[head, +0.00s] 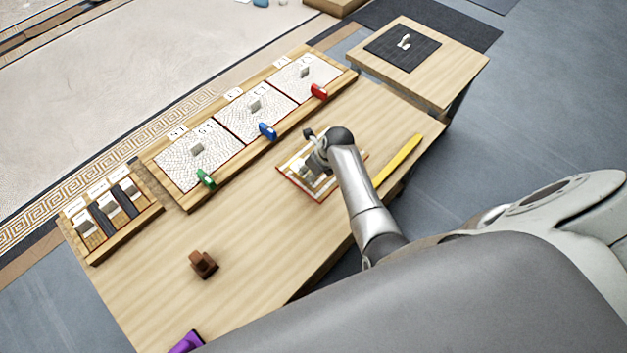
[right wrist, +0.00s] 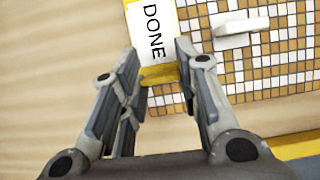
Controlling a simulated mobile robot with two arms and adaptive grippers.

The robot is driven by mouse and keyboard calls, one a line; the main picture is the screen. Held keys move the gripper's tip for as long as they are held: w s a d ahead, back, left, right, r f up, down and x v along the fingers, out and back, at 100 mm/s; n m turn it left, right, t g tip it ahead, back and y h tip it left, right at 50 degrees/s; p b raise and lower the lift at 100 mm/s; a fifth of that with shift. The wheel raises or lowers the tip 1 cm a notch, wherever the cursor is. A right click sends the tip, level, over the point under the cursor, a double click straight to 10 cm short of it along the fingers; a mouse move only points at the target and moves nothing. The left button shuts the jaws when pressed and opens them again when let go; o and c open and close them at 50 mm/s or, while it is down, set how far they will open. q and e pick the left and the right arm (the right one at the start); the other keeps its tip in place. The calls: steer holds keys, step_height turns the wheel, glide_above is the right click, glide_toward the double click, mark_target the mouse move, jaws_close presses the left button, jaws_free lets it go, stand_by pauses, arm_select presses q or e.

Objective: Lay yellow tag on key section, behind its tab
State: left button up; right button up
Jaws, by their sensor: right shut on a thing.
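The yellow tag (right wrist: 155,38) is a white card marked DONE with yellow edging. In the right wrist view its near yellow end is between the fingertips of my right gripper (right wrist: 161,72), shut on it. The key section (right wrist: 280,70), a panel of brown and white tiles, lies under and right of the tag; the tag overlaps its left edge. Its pale tab (right wrist: 240,27) stands right of the tag. I cannot tell whether the tag touches the tiles. In the head view my right gripper (head: 312,168) covers much of the key section (head: 327,193). My left gripper is out of view.
Three pale panels (head: 262,122) with green, blue and red pieces in front stand along the table's far side. A small rack (head: 105,222) is at left. A brown block (head: 203,264) and a yellow bar (head: 398,160) lie on the table (head: 260,220). The front middle is clear.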

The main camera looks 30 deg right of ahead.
mark_target(313, 185)
steer(key=shift+s+f, duration=0.25)
steer(key=shift+f, duration=0.05)
step_height(313, 185, down, 4)
steer(key=b, duration=0.4)
steer(key=shift+s+r, duration=0.1)
steer(key=shift+r, duration=0.25)
steer(key=o, duration=0.7)
